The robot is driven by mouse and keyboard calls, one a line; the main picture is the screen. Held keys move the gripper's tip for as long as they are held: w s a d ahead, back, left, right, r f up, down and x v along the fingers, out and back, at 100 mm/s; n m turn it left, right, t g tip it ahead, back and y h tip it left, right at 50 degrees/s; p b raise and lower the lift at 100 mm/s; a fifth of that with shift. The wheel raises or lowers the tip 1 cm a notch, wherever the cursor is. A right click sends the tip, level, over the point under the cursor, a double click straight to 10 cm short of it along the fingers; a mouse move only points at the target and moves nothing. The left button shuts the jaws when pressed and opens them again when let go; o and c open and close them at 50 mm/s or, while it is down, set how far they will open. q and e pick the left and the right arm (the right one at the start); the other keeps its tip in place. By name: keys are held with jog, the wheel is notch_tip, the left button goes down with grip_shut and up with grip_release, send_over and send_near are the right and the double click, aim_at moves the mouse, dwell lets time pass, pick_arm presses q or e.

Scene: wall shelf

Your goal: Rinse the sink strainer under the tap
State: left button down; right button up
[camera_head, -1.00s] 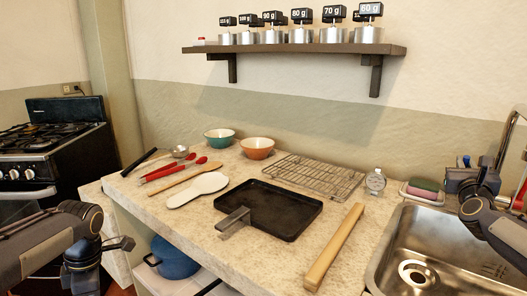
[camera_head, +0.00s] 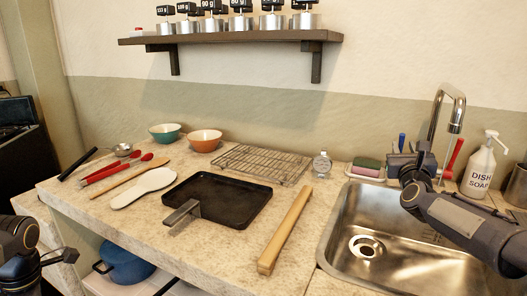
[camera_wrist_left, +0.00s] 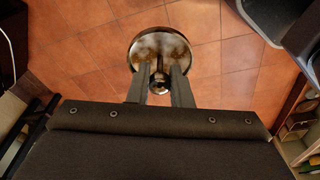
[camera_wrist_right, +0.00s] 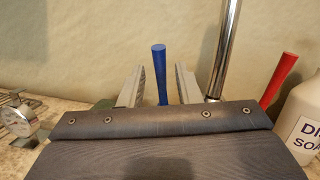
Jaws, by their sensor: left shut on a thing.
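My left gripper (camera_wrist_left: 159,80) is shut on the knob of the sink strainer (camera_wrist_left: 160,42), a round shiny metal disc held above the tiled floor. In the head view my left gripper (camera_head: 42,260) is at the lower left edge, far from the sink. The tap (camera_head: 457,105) is a chrome curved pipe behind the sink (camera_head: 340,225); its pipe also shows in the right wrist view (camera_wrist_right: 225,50). My right gripper (camera_head: 408,160) is open at the sink's back edge, left of the tap. A blue handle (camera_wrist_right: 159,75) shows between its fingers; I cannot tell its depth.
A red handle (camera_head: 453,158) and a dish soap bottle (camera_head: 479,168) stand right of the tap. A sponge dish (camera_head: 366,171) and small dial (camera_head: 321,164) are left of it. A wooden bar (camera_head: 285,230), black pan (camera_head: 225,200) and wire rack (camera_head: 260,163) cover the counter. The basin looks empty.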

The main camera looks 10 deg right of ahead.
jog(key=v, duration=0.8)
jog(key=shift+b, duration=0.35)
jog(key=shift+f, duration=0.1)
dwell(0.7)
